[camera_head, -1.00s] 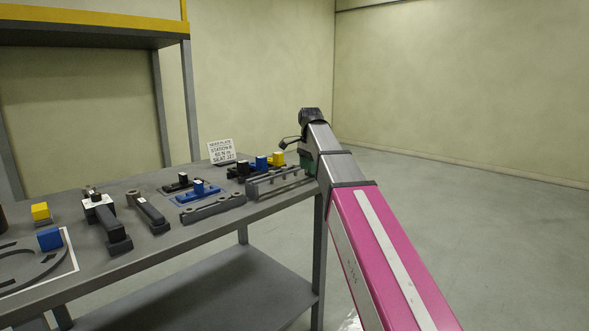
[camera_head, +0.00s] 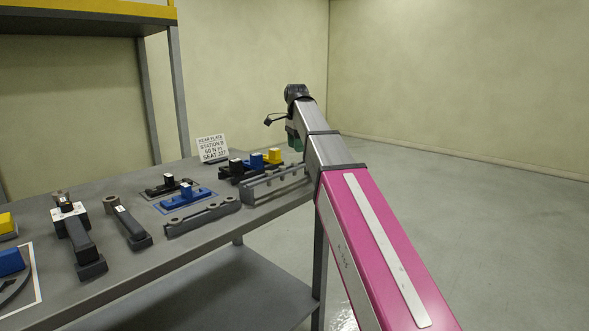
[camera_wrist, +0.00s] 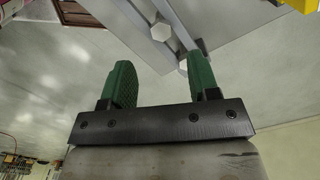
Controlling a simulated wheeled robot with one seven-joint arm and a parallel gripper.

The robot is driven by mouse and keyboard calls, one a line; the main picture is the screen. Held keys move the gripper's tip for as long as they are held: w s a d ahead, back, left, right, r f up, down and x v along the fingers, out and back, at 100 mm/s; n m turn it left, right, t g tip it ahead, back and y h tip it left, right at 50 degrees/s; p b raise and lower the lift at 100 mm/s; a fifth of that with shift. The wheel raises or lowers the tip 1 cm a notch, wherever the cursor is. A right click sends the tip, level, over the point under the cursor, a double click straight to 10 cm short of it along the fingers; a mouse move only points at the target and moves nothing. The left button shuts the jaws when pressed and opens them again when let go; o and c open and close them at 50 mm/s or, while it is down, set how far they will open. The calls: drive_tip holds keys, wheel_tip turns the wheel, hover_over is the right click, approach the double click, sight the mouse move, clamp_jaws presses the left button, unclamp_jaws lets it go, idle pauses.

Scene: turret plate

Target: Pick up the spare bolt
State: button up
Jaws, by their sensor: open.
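In the wrist view, my gripper (camera_wrist: 158,68) has its two green fingers apart with nothing held between them. Two pale hex bolt heads show there: one bolt head (camera_wrist: 161,32) lies beyond the gap between the fingers, and another bolt head (camera_wrist: 183,65) is beside the right fingertip. I cannot tell which is the spare bolt, or whether the finger touches the nearer one. Both are at a grey rail (camera_wrist: 136,12). In the head view, my gripper (camera_head: 293,138) is mostly hidden by my arm, above the bench's right end.
The grey bench (camera_head: 140,262) holds a slotted rail (camera_head: 275,186), a second grey bar (camera_head: 203,218), a blue block piece (camera_head: 187,197), a yellow block (camera_head: 273,156) and dark tools (camera_head: 130,226). A sign (camera_head: 212,148) stands at the back. The floor right of the bench is clear.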

drive_tip(key=shift+w+f, duration=0.1)
drive_tip(key=shift+f, duration=2.85)
clamp_jaws()
